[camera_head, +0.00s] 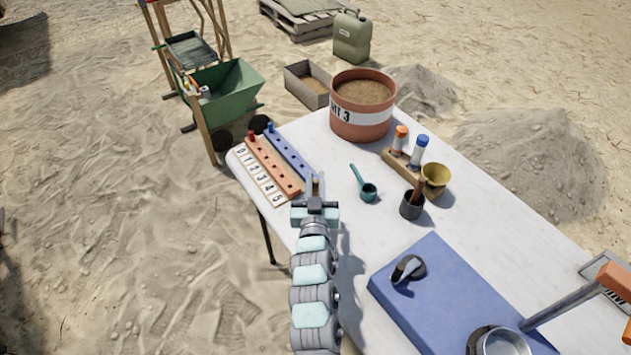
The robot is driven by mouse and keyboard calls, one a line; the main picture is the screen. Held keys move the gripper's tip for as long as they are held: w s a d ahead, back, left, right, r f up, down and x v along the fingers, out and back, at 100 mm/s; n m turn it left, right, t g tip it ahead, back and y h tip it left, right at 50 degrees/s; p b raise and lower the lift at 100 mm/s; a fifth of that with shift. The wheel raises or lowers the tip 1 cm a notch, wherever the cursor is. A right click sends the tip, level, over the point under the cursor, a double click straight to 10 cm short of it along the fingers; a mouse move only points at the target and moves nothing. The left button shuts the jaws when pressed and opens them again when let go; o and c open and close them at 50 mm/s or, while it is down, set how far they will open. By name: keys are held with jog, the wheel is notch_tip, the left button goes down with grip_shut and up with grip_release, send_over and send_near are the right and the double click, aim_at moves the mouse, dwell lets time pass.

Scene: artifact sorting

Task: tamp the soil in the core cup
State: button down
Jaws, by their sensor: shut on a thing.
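My gripper (316,200) is over the left edge of the white table, near the lower end of the peg boards. It is shut on a small, narrow brownish thing (316,185), mostly hidden by the jaws. A dark cup (411,208) with a brown wooden handle (417,188) standing in it is to the right, apart from my gripper. I cannot tell which cup is the core cup; no soil is clear in either.
A green scoop (368,190), a yellow bowl (435,178) and a wooden rack (405,170) with capped vials stand mid-table. A labelled soil pot (362,105) is at the back. Red (272,165) and blue (290,152) peg boards lie left. A dark tool (408,269) rests on the mat.

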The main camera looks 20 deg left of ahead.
jog(key=shift+r, duration=0.1)
dwell(0.4)
jog(key=shift+f+b, duration=0.45)
jog(key=shift+f, duration=0.65)
jog(key=shift+r, duration=0.1)
jog(key=shift+r+p, duration=0.75)
jog(key=shift+r, duration=0.3)
jog(key=shift+f, duration=0.1)
jog(key=shift+f+b, duration=0.45)
jog(key=shift+f, duration=0.75)
jog(key=shift+r, duration=0.1)
jog(key=shift+r+p, duration=0.75)
jog(key=shift+r, duration=0.4)
